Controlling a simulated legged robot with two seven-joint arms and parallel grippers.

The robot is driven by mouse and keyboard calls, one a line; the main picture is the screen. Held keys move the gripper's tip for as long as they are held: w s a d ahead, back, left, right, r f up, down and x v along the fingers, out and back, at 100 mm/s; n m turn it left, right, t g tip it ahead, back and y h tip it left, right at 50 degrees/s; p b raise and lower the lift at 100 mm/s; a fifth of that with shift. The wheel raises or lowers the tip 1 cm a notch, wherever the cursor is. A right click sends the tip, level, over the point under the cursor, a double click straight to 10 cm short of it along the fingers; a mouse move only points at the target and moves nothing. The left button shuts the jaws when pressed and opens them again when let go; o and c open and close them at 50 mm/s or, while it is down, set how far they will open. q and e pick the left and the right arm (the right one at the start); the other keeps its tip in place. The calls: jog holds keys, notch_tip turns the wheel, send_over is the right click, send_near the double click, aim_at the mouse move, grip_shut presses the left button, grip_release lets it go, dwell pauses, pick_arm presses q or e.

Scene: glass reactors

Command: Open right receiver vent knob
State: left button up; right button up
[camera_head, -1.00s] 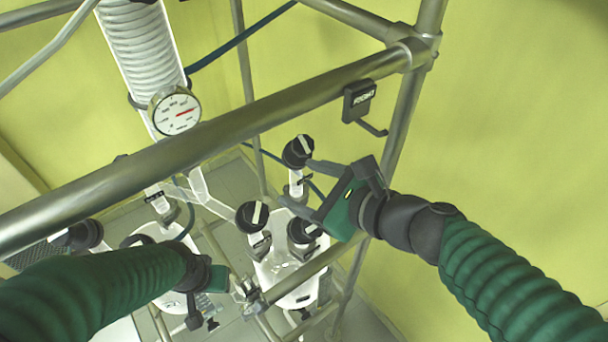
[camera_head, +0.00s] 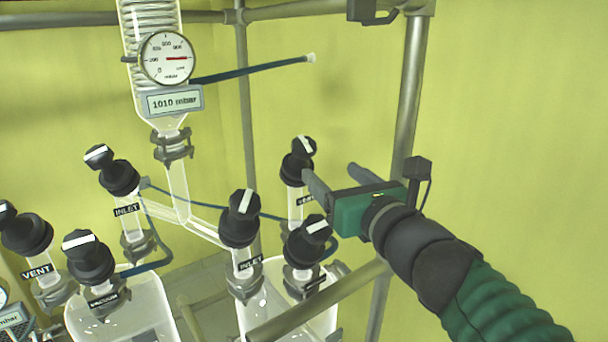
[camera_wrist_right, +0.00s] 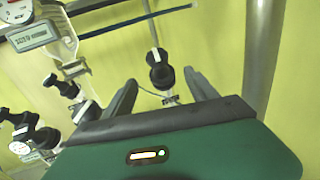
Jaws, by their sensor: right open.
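The right receiver vent knob (camera_head: 301,160) is black with a white bar on top. It sits on a glass neck whose label is partly hidden by my gripper's finger. My right gripper (camera_head: 330,173) is open, just to the right of this knob, with one fingertip close to the knob's lower right side. In the right wrist view the knob (camera_wrist_right: 159,70) appears between the two open fingers (camera_wrist_right: 161,80), beyond their tips. I cannot tell whether a finger touches it. My left gripper is not in view.
Beside it stand an INLET knob (camera_head: 240,220) and another black knob (camera_head: 308,242) on the right receiver (camera_head: 258,312). A metal post (camera_head: 408,95) rises behind my right gripper, and a rail (camera_head: 315,305) runs below. A gauge (camera_head: 167,57) hangs at upper left.

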aim_at(314, 153)
jog(key=x, duration=1.3)
jog(key=shift+a+p, duration=0.35)
jog(key=shift+r, duration=0.1)
jog(key=shift+s, duration=0.1)
jog(key=c, duration=1.4)
jog(key=shift+r+y+p, duration=0.1)
jog(key=shift+y+p, duration=0.2)
jog(key=shift+p, duration=0.1)
jog(key=n+g+y+p, duration=0.1)
jog(key=n+y+p, duration=0.1)
jog(key=p, duration=0.1)
jog(key=n+g+y+p, duration=0.1)
jog(key=n+p, duration=0.1)
jog(key=p, duration=0.1)
jog(key=shift+d+r+n+g+y, duration=0.1)
jog(key=shift+r+n+g+y, duration=0.05)
jog(key=shift+n+g+y, duration=0.2)
jog(key=shift+n+g+y+p, duration=1.2)
jog(key=shift+n+p, duration=0.25)
jog(key=shift+n, duration=0.3)
jog(key=o, duration=1.4)
jog(key=shift+f, duration=0.25)
